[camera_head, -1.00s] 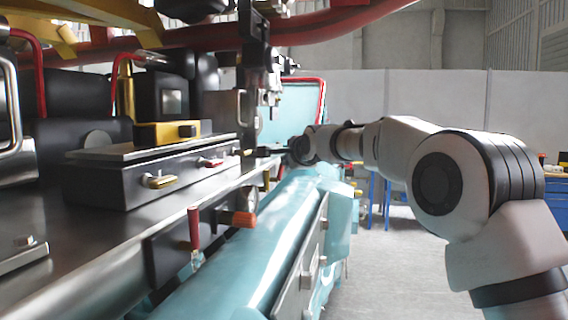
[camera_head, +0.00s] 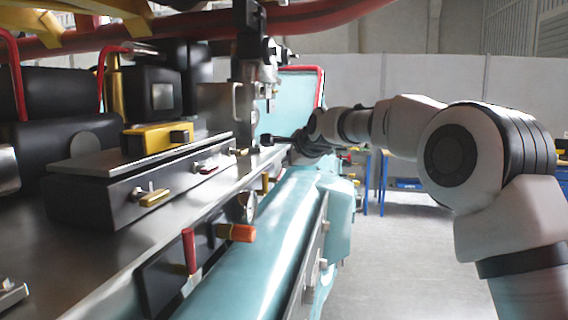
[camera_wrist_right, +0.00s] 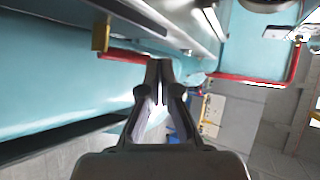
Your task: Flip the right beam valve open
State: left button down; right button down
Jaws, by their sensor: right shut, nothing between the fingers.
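A valve with an upright red handle (camera_head: 189,250) and an orange end (camera_head: 236,232) sits on the near side of the beam. Farther along are a small yellow handle (camera_head: 265,183) and a red part beside it. I cannot tell which is the right beam valve. My right gripper (camera_head: 268,138) is above and beyond the farther handle, apart from it. In the right wrist view the gripper (camera_wrist_right: 162,64) is shut and empty; a yellow block (camera_wrist_right: 101,36) and a thin red bar (camera_wrist_right: 122,56) lie to its upper left. My left gripper is not in view.
A steel ledge (camera_head: 130,270) runs along the machine, with a black box (camera_head: 120,200) carrying small yellow and red levers. A teal cylinder (camera_head: 250,260) lies below. A red-edged teal panel (camera_head: 300,90) stands behind the gripper.

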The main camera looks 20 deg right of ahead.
jog(key=shift+w+r+p, duration=0.15)
jog(key=shift+r+p, duration=0.55)
jog(key=shift+p, duration=0.05)
jog(key=v, duration=1.2)
